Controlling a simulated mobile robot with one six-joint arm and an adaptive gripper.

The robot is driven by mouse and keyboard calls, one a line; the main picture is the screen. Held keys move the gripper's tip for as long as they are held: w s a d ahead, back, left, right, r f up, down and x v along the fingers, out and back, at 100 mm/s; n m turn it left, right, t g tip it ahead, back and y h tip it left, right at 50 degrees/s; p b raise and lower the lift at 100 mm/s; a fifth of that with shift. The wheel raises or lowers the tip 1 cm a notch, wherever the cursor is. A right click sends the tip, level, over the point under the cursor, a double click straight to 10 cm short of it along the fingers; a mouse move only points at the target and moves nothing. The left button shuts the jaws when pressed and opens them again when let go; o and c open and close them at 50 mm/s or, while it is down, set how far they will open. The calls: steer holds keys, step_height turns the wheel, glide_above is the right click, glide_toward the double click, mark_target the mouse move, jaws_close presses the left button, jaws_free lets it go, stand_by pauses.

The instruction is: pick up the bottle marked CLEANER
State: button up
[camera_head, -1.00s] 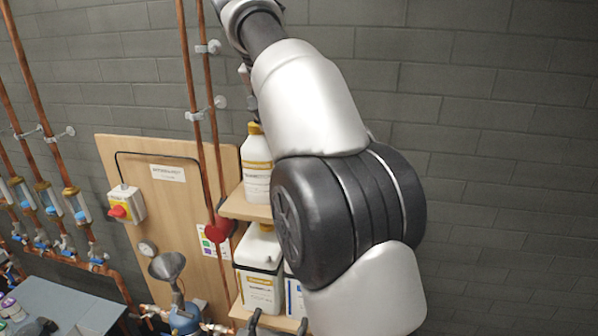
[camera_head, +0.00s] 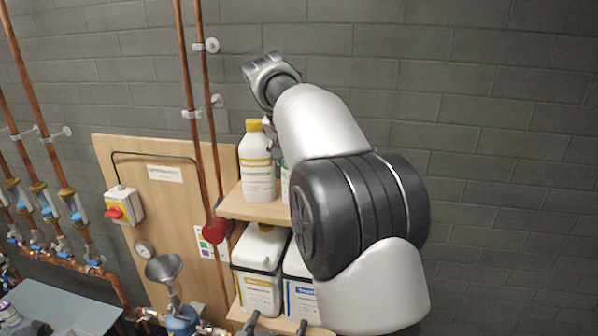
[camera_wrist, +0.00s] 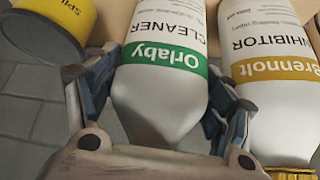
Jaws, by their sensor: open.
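The CLEANER bottle (camera_wrist: 165,85) is white with a green Orlaby label. In the wrist view it appears upside down, between the two fingers of my gripper (camera_wrist: 165,82). The fingers are open, one on each side of it; I cannot tell whether they touch it. Its cap is hidden behind the gripper's body. In the head view only a sliver of the CLEANER bottle (camera_head: 284,183) shows beside my arm, on the upper wooden shelf (camera_head: 256,210). My gripper is mostly hidden there by my arm.
The INHIBITOR bottle (camera_wrist: 265,75), with a yellow label and cap, stands close beside the right finger; in the head view (camera_head: 257,170) it is left of the CLEANER. A yellow container (camera_wrist: 48,28) is near the left finger. White canisters (camera_head: 259,270) stand below. Copper pipes (camera_head: 203,100) run nearby.

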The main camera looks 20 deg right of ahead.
steer(key=shift+c, duration=0.5)
steer(key=c, duration=1)
steer(key=shift+c, duration=0.5)
steer(key=shift+r, duration=0.15)
